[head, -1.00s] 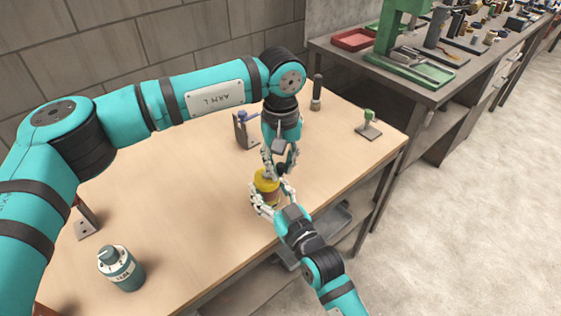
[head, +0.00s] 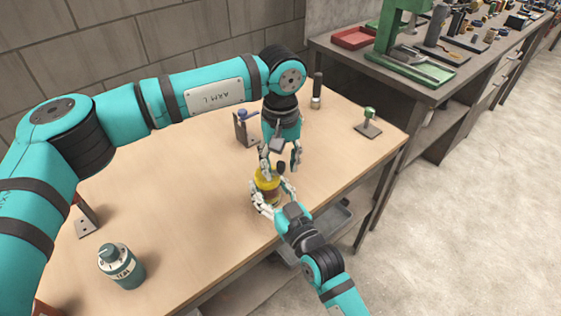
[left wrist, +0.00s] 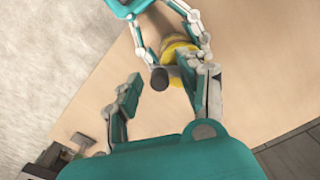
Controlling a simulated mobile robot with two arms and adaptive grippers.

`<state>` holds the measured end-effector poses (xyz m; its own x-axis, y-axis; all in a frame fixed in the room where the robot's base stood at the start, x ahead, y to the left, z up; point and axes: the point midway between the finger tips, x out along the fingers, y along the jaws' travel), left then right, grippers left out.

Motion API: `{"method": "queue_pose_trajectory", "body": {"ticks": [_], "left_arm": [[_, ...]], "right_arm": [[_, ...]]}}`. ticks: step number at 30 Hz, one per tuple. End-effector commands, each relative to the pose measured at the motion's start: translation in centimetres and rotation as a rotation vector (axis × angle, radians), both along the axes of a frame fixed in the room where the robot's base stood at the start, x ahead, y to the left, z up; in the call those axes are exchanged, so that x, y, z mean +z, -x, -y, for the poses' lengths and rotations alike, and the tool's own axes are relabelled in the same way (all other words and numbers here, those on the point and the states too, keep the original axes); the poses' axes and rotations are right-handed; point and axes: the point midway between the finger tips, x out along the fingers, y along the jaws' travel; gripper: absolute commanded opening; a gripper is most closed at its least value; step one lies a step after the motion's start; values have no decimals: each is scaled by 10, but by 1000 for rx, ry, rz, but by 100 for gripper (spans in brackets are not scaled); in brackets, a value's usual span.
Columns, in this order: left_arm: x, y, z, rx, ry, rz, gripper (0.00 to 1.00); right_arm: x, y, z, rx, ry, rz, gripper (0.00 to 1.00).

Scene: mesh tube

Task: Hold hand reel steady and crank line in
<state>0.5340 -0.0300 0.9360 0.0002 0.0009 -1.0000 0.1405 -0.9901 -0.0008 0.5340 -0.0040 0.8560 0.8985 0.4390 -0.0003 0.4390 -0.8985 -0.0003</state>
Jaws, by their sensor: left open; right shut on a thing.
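The yellow hand reel (head: 266,180) stands near the table's front edge. My right gripper (head: 273,194) is shut on it from the front, with a finger on either side. The reel also shows in the left wrist view (left wrist: 181,51), partly covered by the right gripper's fingers. Its dark crank knob (left wrist: 160,79) sticks out toward the left wrist camera. It shows in the head view (head: 281,167) as a small dark spot. My left gripper (head: 281,160) is open above the reel, with its fingers spread on either side of the knob.
On the wooden table (head: 190,190) are a teal-and-grey canister (head: 121,268), a metal bracket (head: 246,130), a dark-handled tool (head: 317,92) and a green-topped stand (head: 369,122). A workbench with a green press (head: 400,45) stands at the right. The table's middle left is clear.

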Motion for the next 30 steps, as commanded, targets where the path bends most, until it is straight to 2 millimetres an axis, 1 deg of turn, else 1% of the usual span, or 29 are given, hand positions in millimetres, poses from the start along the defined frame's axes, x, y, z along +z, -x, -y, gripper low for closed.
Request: {"method": "queue_pose_trajectory", "body": {"ticks": [4,7,11,15,18,21,25,30], "left_arm": [[4,0,0,0,1,1,41],[17,-1,0,0,1,3,41],[43,-1,0,0,1,4,41],[73,-1,1,0,2,3,41],[92,0,1,-1,1,3,41],[106,0,1,0,1,2,41],[117,0,0,0,-1,1,41],[120,0,0,0,0,0,41]], "right_arm": [[-1,0,0,1,2,-2,16],[-1,0,0,1,2,-2,16],[-1,0,0,1,2,-2,16],[-1,0,0,1,2,-2,16],[-1,0,0,1,2,-2,16],[-1,0,0,1,1,-2,16],[-1,0,-1,1,1,-2,16],[-1,0,-1,1,1,-2,16]]}}
